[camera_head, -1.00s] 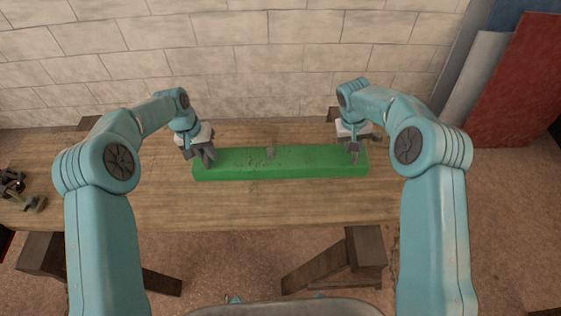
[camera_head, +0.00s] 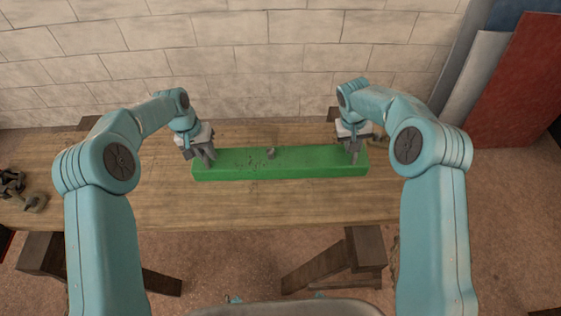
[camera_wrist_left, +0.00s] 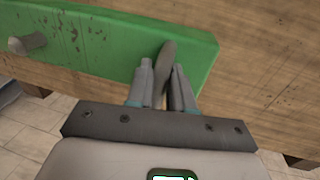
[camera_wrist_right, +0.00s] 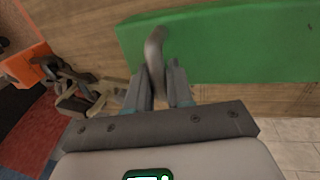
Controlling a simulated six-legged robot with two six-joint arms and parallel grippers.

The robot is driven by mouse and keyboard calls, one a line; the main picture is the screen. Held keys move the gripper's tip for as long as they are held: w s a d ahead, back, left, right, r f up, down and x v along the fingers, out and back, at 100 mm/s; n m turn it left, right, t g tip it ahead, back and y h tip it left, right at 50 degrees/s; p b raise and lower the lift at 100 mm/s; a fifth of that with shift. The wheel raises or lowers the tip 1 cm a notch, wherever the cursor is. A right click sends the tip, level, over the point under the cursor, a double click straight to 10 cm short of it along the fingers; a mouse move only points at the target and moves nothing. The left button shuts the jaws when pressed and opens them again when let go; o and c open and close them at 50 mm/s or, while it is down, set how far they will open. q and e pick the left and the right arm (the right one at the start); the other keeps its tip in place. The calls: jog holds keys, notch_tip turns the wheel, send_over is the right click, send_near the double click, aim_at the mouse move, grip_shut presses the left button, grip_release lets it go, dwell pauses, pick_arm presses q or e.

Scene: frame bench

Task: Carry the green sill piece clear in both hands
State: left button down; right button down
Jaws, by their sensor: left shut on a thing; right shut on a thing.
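The green sill piece (camera_head: 280,164) is a long block with dark specks, lying crosswise over the wooden bench. I cannot tell whether it touches the bench top. My left gripper (camera_head: 208,155) is at its left end and my right gripper (camera_head: 353,153) at its right end. In the left wrist view, the left fingers (camera_wrist_left: 163,83) are closed around a dark grey handle (camera_wrist_left: 168,55) at the green piece (camera_wrist_left: 100,42). In the right wrist view, the right fingers (camera_wrist_right: 160,83) are closed around a grey curved handle (camera_wrist_right: 155,45) at the green piece (camera_wrist_right: 230,45).
A small grey peg (camera_head: 271,153) stands out from the green piece's middle. Grey metal clamps (camera_head: 20,188) lie at the left end of the bench (camera_head: 130,200). More clamps (camera_wrist_right: 85,92) and an orange container (camera_wrist_right: 25,66) show in the right wrist view. A block wall (camera_head: 270,60) stands behind.

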dwell(0.5)
